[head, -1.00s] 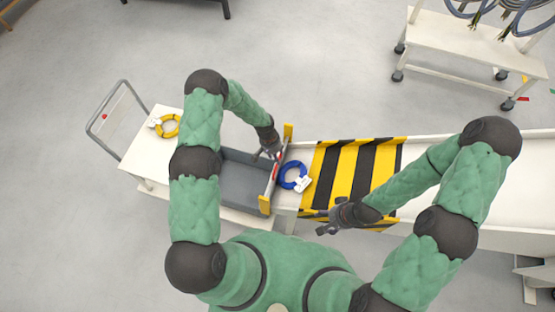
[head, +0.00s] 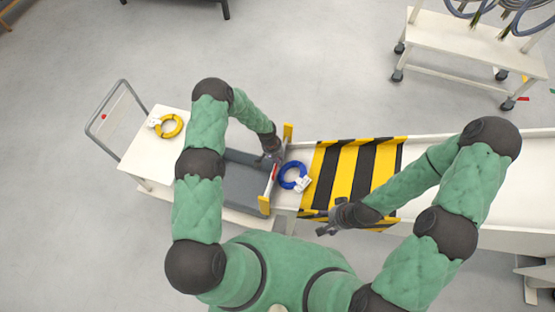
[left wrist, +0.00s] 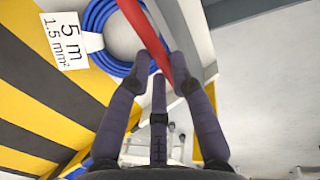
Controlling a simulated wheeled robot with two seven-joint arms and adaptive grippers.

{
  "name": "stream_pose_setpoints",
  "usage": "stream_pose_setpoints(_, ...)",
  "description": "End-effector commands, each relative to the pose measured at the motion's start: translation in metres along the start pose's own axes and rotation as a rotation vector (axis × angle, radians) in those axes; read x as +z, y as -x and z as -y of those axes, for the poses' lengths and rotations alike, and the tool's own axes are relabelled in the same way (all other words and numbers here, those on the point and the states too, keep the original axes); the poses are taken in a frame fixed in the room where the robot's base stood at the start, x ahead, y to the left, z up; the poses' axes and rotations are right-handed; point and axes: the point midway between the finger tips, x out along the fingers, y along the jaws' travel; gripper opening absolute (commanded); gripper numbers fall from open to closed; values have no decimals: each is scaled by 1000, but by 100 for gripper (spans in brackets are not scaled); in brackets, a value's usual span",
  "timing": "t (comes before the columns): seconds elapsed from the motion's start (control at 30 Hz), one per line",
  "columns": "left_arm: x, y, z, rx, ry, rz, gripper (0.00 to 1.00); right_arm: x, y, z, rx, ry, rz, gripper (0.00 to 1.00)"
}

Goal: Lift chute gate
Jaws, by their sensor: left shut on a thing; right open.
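The chute gate (head: 269,188) is a pale panel between two yellow posts at the chute's lower left end in the head view. Its red handle (head: 274,172) also shows as a red bar in the left wrist view (left wrist: 134,15). My left gripper (head: 272,161) is at the handle; in the left wrist view its fingers (left wrist: 167,72) are shut on the red bar. A blue cable coil (head: 289,169) with a white label lies on the chute just right of the gate. My right gripper (head: 325,229) is open and empty by the chute's near edge.
A yellow coil (head: 172,126) lies on that cart. Black-and-yellow stripes (head: 365,170) cover part of the chute. A white trolley (head: 470,50) with cables stands at the upper right.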

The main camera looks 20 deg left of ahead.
Motion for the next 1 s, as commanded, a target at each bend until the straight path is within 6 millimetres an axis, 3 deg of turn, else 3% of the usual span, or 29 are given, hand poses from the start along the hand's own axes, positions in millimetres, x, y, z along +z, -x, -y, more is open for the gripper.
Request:
stream_pose_setpoints(0.17, 0, 10, -2, 0, 0, 0, 0, 0, 4, 1, 0, 0, 0, 64)
stream_pose_setpoints(0.4, -1, 58, -11, -1, -2, -1, 0, 1, 22, 8, 0, 0, 0, 64)
stream_pose_setpoints(0.6, -1, 84, -16, 0, -1, -1, 0, 1, 30, 10, 0, 0, 0, 64)
stream_pose_setpoints(1.0, -1, 90, -17, -1, 0, -1, 0, 1, 30, 11, 0, 0, 0, 64)
